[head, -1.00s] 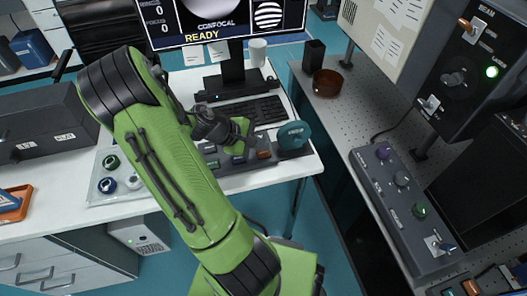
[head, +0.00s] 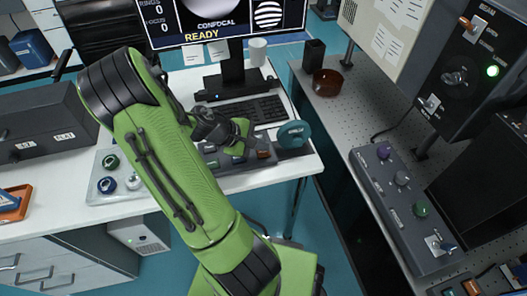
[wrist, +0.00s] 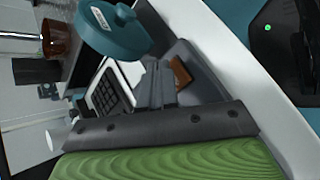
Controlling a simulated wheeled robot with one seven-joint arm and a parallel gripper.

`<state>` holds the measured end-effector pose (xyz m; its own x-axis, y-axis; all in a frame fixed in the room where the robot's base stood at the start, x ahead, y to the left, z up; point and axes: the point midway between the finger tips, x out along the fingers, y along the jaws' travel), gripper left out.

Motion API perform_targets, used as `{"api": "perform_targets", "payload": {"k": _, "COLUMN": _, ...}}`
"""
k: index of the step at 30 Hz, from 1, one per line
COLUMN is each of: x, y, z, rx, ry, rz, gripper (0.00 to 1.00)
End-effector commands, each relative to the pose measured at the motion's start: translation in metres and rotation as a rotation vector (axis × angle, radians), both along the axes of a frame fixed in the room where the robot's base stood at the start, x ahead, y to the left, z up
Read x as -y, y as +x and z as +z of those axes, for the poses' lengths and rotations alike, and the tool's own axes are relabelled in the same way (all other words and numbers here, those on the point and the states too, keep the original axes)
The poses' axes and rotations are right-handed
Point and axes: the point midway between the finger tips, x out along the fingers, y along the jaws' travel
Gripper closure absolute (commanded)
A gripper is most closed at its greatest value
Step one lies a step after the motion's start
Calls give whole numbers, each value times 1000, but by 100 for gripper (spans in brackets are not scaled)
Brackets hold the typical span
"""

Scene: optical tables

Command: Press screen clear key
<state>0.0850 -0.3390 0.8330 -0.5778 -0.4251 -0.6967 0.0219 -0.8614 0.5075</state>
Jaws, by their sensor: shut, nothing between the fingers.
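The key panel (head: 222,163) is a low dark grey box at the front of the white desk. A green key (head: 212,164) and an orange key (head: 263,154) show on it. The orange key also shows in the wrist view (wrist: 181,73), just right of the fingertips. My gripper (head: 242,136) is shut and empty, over the panel. Its fingers (wrist: 160,82) point toward the panel in the wrist view. I cannot tell whether they touch a key. Key labels are not readable, and my wrist hides part of the panel. The monitor (head: 240,22) reads "READY".
A teal round object (head: 293,134) stands close at the panel's right end. A keyboard (head: 252,111) lies behind the panel, with a white mug (head: 258,51) farther back. A tray of knobs (head: 103,190) is at the left. A control box (head: 400,210) sits on the right bench.

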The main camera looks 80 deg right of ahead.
Motion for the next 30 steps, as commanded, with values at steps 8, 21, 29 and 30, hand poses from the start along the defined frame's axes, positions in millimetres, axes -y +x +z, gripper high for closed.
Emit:
{"api": "perform_targets", "payload": {"k": 8, "x": 0, "y": 0, "z": -3, "rx": 0, "ry": 0, "rz": 0, "gripper": 100}}
{"api": "perform_targets", "payload": {"k": 21, "x": 0, "y": 0, "z": -7, "rx": 0, "ry": 0, "rz": 0, "gripper": 100}}
{"api": "perform_targets", "payload": {"k": 29, "x": 0, "y": 0, "z": -10, "rx": 0, "ry": 0, "rz": 0, "gripper": 100}}
{"api": "perform_targets", "payload": {"k": 30, "x": 0, "y": 0, "z": -11, "rx": 0, "ry": 1, "rz": 1, "gripper": 100}}
